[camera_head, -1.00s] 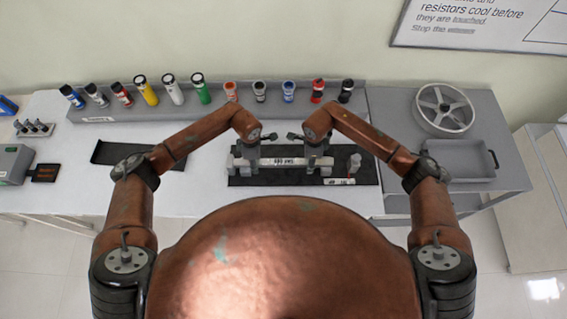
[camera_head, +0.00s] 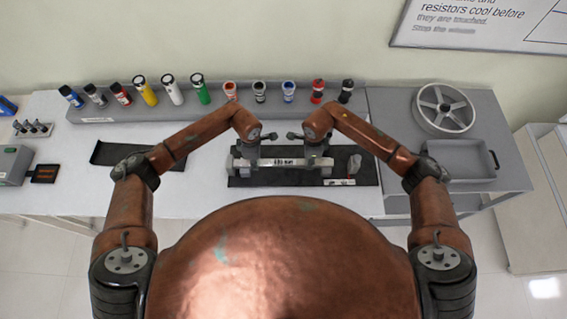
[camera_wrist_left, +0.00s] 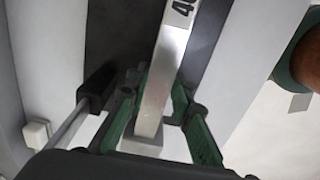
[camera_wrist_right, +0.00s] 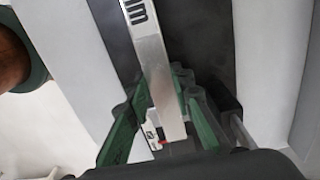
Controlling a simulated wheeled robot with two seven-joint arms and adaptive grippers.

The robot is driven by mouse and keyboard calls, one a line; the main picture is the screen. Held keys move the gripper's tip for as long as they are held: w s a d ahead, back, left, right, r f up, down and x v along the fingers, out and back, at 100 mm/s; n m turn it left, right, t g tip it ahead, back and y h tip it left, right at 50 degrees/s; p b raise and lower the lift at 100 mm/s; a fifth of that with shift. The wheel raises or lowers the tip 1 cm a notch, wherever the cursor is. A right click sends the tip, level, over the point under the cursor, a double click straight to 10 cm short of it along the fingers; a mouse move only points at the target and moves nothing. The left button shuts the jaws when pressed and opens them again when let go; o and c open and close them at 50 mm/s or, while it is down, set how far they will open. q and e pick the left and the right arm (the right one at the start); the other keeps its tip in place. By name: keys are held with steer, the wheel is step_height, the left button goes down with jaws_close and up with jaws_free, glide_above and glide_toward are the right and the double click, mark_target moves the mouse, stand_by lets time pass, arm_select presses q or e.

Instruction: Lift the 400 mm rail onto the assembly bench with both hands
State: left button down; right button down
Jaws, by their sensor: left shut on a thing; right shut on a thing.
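The 400 mm rail (camera_head: 283,162) is a silver bar with a printed label, lying left to right over a dark mat (camera_head: 360,177) on the white bench. My left gripper (camera_head: 246,158) is shut on the rail's left part; the rail (camera_wrist_left: 168,65) runs between its green fingers in the left wrist view. My right gripper (camera_head: 317,160) is shut on the rail's right part; the rail (camera_wrist_right: 154,65) runs between its green fingers in the right wrist view. The rail looks level. I cannot tell whether it touches what lies beneath.
A grey rack (camera_head: 115,116) with several coloured bottles stands along the back. A small grey piece (camera_head: 354,163) stands on the mat right of the rail. A second dark mat (camera_head: 120,154) lies left. A grey tray (camera_head: 460,165) and a spoked wheel (camera_head: 444,108) are at right.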

stand_by(0.3)
